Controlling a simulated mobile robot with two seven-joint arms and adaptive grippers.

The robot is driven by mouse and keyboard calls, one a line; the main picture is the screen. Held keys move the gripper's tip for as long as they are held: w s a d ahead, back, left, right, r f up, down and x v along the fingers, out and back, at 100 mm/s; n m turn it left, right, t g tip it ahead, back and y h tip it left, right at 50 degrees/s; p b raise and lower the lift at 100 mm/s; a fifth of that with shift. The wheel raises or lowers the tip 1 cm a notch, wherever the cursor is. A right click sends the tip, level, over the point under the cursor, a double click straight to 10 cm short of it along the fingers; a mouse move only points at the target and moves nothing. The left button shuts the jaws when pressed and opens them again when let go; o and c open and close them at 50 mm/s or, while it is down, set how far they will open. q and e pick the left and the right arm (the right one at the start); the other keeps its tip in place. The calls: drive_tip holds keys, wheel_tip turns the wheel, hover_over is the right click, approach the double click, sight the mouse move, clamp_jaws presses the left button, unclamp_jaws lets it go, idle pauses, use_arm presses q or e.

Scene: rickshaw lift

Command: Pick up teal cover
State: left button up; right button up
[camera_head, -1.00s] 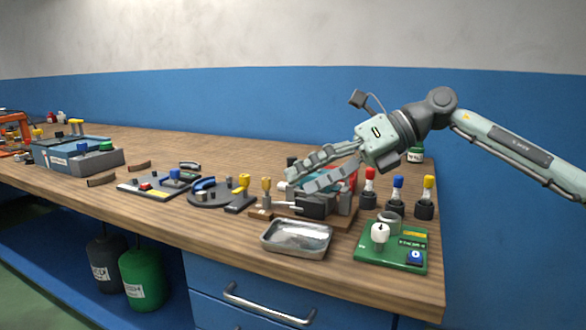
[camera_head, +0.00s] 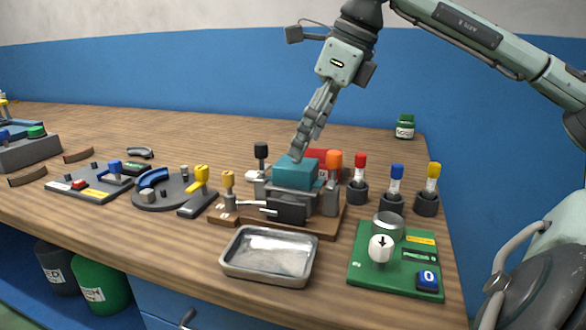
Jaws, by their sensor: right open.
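The teal cover (camera_head: 297,173) is a block-shaped piece sitting on the grey and black mechanism of a wooden-based fixture (camera_head: 325,222), in the middle of the head view. My right gripper (camera_head: 298,157) comes down from above, tilted, with its fingertips at the back top edge of the teal cover. The fingers overlap each other from this angle, so the gap between them is hidden. I cannot tell whether they touch the cover. The cover still rests on the fixture. My left gripper is not in view.
A metal tray (camera_head: 268,256) stands in front of the fixture, and a green board (camera_head: 397,275) stands at front right. Several coloured-top tools stand right of the fixture, including a red one (camera_head: 359,170). A dark round fixture (camera_head: 163,190) stands left. A green jar (camera_head: 405,127) stands at the back right.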

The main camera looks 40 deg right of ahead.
sight(296, 162)
drive_tip(key=x, duration=0.5)
drive_tip(key=shift+a+f, duration=0.15)
drive_tip(key=shift+f, duration=0.1)
drive_tip(key=c, duration=1.3)
